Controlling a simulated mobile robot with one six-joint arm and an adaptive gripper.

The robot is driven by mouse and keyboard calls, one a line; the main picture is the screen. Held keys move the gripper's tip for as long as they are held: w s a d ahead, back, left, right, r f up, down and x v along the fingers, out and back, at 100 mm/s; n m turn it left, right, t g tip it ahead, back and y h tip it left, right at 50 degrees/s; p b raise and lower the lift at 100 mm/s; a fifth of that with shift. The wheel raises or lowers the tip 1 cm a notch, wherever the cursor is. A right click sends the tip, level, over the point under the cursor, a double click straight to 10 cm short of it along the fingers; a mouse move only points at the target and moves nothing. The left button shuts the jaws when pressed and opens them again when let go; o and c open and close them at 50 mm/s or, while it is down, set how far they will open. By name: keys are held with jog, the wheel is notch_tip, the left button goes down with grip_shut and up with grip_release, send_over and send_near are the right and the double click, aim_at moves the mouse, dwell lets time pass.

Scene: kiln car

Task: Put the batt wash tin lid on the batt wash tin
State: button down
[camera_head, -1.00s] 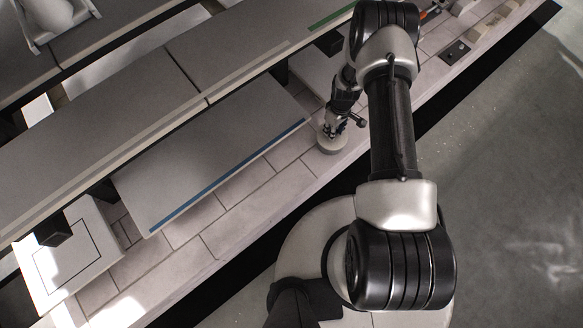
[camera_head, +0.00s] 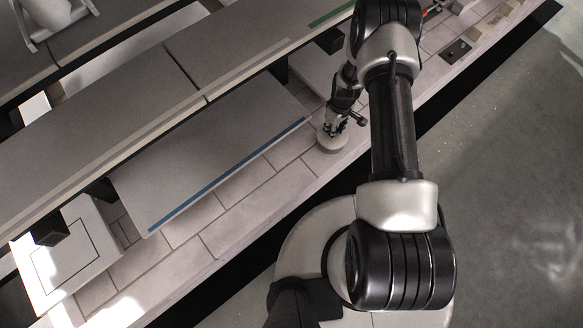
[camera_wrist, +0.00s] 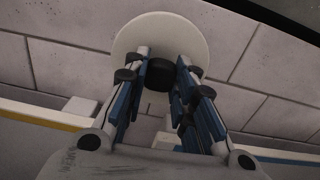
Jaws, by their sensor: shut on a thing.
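My gripper (camera_head: 333,129) points down over the pale brick deck, just right of the blue-edged shelf. In the wrist view my gripper (camera_wrist: 159,82) has its fingers closed on the black knob (camera_wrist: 160,74) of a round, off-white lid (camera_wrist: 168,30). The lid also shows in the head view as a pale round thing (camera_head: 332,146) directly under my fingers, low over the bricks. It looks about level. A batt wash tin cannot be made out separately; whether one is under the lid is hidden.
A grey shelf with a blue edge (camera_head: 210,165) lies close left of my gripper. Long grey slabs (camera_head: 100,110) lie beyond it. A white block with a square outline (camera_head: 68,258) is at lower left. A dark plate (camera_head: 455,50) lies on the bricks at upper right. The bricks at front are clear.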

jog(key=shift+f+b, duration=0.6)
jog(key=shift+b, duration=0.05)
jog(key=c, duration=1.2)
grip_release()
jog(key=shift+c, duration=0.2)
jog(key=shift+r, duration=0.15)
jog(key=shift+r+p, duration=2.45)
jog(key=shift+r, duration=1.45)
notch_tip(320, 180, up, 12)
